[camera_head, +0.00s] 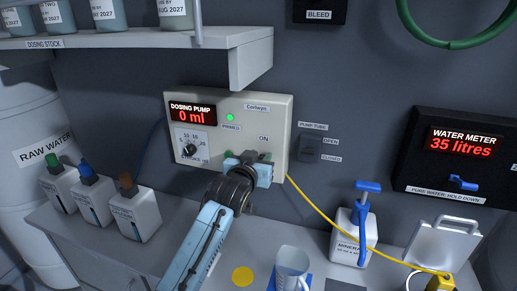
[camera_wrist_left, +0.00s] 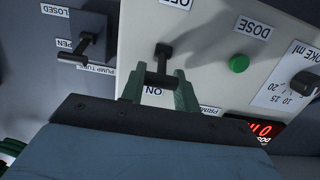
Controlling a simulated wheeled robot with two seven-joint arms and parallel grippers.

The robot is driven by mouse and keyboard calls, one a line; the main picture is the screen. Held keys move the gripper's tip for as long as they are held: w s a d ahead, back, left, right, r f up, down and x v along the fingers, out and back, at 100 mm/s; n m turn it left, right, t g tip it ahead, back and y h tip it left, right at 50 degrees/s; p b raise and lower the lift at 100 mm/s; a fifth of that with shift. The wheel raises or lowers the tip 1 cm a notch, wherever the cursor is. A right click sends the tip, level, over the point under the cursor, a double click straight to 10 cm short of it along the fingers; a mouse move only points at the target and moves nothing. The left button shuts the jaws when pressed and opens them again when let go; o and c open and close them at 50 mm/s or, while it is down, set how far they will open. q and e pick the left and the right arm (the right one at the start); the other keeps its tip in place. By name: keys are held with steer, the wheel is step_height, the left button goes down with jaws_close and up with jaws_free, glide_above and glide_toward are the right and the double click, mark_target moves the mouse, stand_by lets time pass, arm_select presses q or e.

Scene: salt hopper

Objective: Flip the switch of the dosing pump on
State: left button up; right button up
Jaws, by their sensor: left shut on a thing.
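The dosing pump (camera_head: 278,115) is a pale box on the back wall. Its red display (camera_head: 192,114) reads 0 ml and a green light above PRIMED (camera_head: 230,117) is lit. My left gripper (camera_head: 250,158) is at the lower right of its face, under the ON label, and hides the switch in the head view. In the left wrist view, which is upside down, the green fingertips (camera_wrist_left: 160,88) of this gripper are shut on the black switch lever (camera_wrist_left: 163,58). The lever lies between the OFF and ON labels; its exact setting is hard to tell. My right gripper is not in view.
A pump tube switch (camera_head: 310,148) marked OPEN and CLOSED is just right of the pump. A green DOSE button (camera_wrist_left: 238,64) is beside the lever. A shelf (camera_head: 240,50) overhangs at upper left.

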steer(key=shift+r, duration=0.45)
arm_select(q)
steer(key=o, duration=1)
steer(key=b+v, duration=0.1)
steer(key=v, duration=1.2)
steer(key=shift+s+a+r, duration=0.1)
steer(key=shift+s+r, duration=0.05)
steer(key=shift+r, duration=0.05)
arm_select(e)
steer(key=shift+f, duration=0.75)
